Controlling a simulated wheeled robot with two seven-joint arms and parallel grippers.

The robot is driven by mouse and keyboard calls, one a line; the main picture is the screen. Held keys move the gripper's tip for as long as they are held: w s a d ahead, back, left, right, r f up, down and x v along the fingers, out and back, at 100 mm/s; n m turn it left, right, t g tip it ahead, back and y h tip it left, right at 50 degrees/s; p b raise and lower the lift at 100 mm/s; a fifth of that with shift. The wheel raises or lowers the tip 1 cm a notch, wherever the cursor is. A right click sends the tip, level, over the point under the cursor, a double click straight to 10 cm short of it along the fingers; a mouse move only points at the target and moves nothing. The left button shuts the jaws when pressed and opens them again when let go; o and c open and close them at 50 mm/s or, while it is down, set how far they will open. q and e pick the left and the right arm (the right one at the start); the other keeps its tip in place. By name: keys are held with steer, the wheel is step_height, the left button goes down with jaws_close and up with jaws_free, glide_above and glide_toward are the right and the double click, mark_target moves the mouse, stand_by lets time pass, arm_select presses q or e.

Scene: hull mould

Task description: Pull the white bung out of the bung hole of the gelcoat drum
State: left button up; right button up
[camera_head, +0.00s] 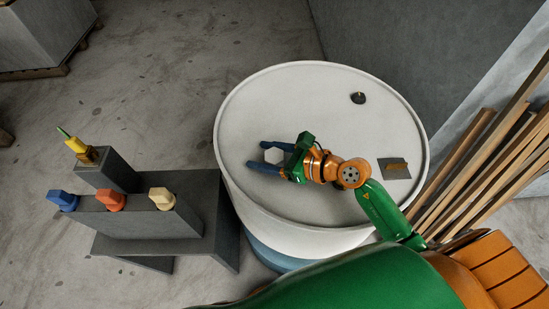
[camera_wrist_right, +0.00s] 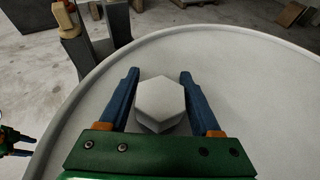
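The white hexagonal bung (camera_head: 274,156) sits on the lid near the left side of the white gelcoat drum (camera_head: 300,92). My right gripper (camera_head: 257,155) is low over the lid with its blue fingers on either side of the bung. In the right wrist view the bung (camera_wrist_right: 160,98) stands between the two open fingers, with a gap on each side. The bung hole under it is hidden. My left gripper (camera_wrist_right: 20,143) shows small at the left edge of the right wrist view, with its fingers apart and nothing seen between them. It is out of the head view.
A small dark fitting (camera_head: 358,98) and a grey plate (camera_head: 394,168) are on the lid. Left of the drum, a grey stand (camera_head: 160,222) carries blue, red and cream knob-like pieces and a yellow tool (camera_head: 82,147). Wooden planks (camera_head: 480,170) lean at the right.

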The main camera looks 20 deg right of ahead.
mark_target(267, 152)
jaws_close()
steer(key=r+p, duration=0.1)
steer(key=p, duration=0.1)
steer(key=r+p, duration=0.1)
steer(key=r, duration=0.1)
steer(key=r+p, duration=0.2)
steer(key=shift+s+d+r+p, duration=0.15)
steer(key=shift+s+d+p, duration=0.1)
steer(key=shift+s+p, duration=0.1)
steer(key=s+d+r+p, duration=0.6)
steer(key=s+r+p, duration=0.1)
steer(key=s+r, duration=0.3)
steer(key=shift+s+d+r, duration=0.15)
steer(key=shift+s+r, duration=0.15)
steer(key=shift+s, duration=0.4)
